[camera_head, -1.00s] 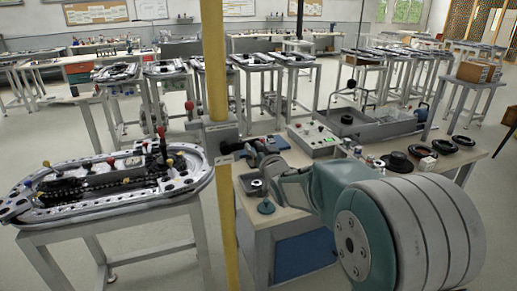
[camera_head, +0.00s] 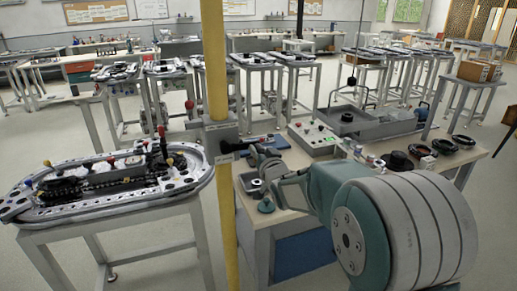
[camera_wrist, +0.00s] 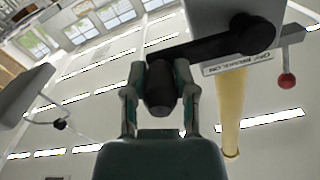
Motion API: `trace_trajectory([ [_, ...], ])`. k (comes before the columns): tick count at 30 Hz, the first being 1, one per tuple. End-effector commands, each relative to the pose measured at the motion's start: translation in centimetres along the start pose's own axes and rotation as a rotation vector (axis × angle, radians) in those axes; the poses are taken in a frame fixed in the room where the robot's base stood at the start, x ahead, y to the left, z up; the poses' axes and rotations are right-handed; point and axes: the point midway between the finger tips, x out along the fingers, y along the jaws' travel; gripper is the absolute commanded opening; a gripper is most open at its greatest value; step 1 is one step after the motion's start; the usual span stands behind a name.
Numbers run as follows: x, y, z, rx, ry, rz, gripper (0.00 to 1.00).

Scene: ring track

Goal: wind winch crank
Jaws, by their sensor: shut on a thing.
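The winch is a grey box (camera_head: 218,136) fixed to a yellow post. In the wrist view the box (camera_wrist: 222,15) hangs at the top, with a labelled plate. Its black crank arm (camera_wrist: 218,44) runs from a round hub leftward to a dark knob-like handle (camera_wrist: 160,90). My gripper (camera_wrist: 160,68) is shut on this crank handle, a finger on each side. In the head view my gripper (camera_head: 262,160) is small and dark, just right of the winch box, and the crank is partly hidden there.
The yellow post (camera_head: 231,245) stands close left of my arm. A bench (camera_head: 262,228) holds a control box (camera_head: 315,139), a grey tray (camera_head: 375,128) and black rings. A table with an oval track (camera_head: 105,180) stands left. A red-balled lever (camera_wrist: 286,80) sticks out beside the winch.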

Motion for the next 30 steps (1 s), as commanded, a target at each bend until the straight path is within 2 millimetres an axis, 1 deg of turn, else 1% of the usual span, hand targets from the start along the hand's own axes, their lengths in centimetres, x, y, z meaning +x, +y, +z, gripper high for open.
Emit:
trace_trajectory([
  [1,0.0,0.2,0.6,0.035,-0.006,0.003,0.0],
  [14,0.0,0.2,4.2,0.432,-0.009,0.005,0.0],
  [22,-0.1,-0.5,6.4,0.689,-0.01,0.007,0.0],
  [30,-0.1,-1.7,8.3,0.941,-0.01,0.01,0.0],
])
